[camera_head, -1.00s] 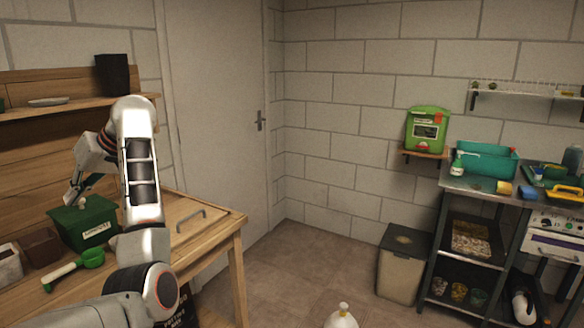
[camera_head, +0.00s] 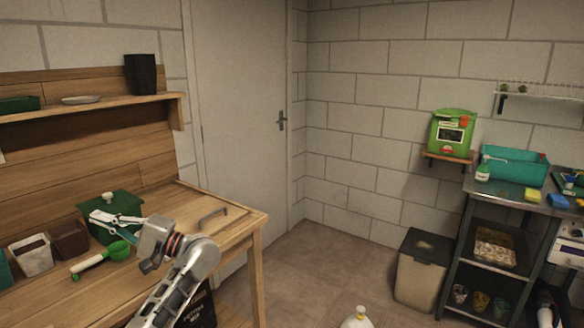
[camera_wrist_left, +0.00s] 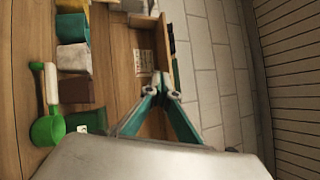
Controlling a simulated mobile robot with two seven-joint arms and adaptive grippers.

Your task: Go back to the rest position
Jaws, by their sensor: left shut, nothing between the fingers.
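In the left wrist view the shut fingers (camera_wrist_left: 161,92) form a narrow triangle, with the bench to the left and the block wall to the right. My left arm reaches in from the bottom of the head view. My right gripper is in neither view.
A green scoop (camera_head: 118,250) lies on the bench beside a brown pot (camera_head: 70,238) and a white pot (camera_head: 32,256). A shelf (camera_head: 110,103) holds a black pot stack (camera_head: 141,74). A lidded bin (camera_head: 420,275) stands by a rack (camera_head: 455,250). Some floor is clear.

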